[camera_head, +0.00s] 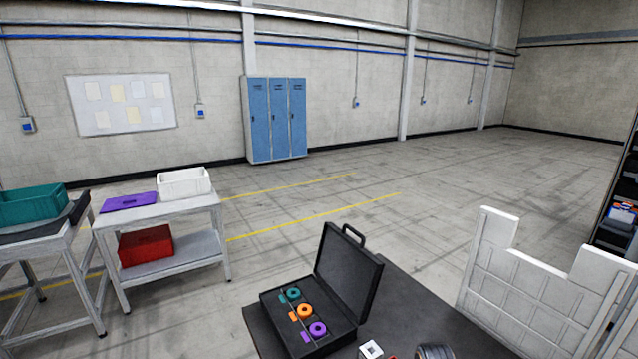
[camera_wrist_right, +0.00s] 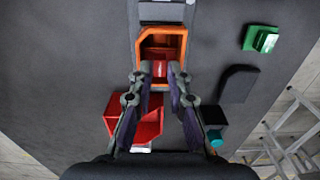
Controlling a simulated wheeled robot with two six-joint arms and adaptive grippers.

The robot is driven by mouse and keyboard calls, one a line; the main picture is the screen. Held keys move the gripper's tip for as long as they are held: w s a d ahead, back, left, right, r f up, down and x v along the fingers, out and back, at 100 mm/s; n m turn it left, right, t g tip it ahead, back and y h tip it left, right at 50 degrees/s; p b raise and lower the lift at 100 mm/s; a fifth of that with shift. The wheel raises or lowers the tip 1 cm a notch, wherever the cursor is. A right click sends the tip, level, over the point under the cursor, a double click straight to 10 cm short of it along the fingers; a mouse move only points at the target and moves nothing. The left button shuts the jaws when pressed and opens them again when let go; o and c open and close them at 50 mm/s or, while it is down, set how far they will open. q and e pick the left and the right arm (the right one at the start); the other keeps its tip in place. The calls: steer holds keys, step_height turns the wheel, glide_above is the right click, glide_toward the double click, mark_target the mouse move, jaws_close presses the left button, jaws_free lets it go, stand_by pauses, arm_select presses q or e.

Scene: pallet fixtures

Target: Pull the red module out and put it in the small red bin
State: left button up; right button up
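In the right wrist view, a red module (camera_wrist_right: 160,69) shows inside an orange-rimmed slot (camera_wrist_right: 146,38). My right gripper (camera_wrist_right: 159,73) is open, its two fingertips at the near edge of the slot with the red module between or just beyond them. I cannot tell whether they touch it. A small red bin (camera_wrist_right: 150,128) lies below and left, partly hidden behind the left finger. My left gripper is in neither view. In the head view the slot and module are not visible.
An open black case (camera_head: 348,285) with coloured rings stands on the dark table (camera_head: 405,300). A larger red bin (camera_head: 146,246) sits on a cart's lower shelf. In the wrist view, a green block (camera_wrist_right: 261,39) and a teal cylinder (camera_wrist_right: 215,138) lie to the right.

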steer(key=shift+f, duration=0.9)
steer(key=shift+r, duration=0.2)
stand_by(0.5)
jaws_close()
stand_by(0.5)
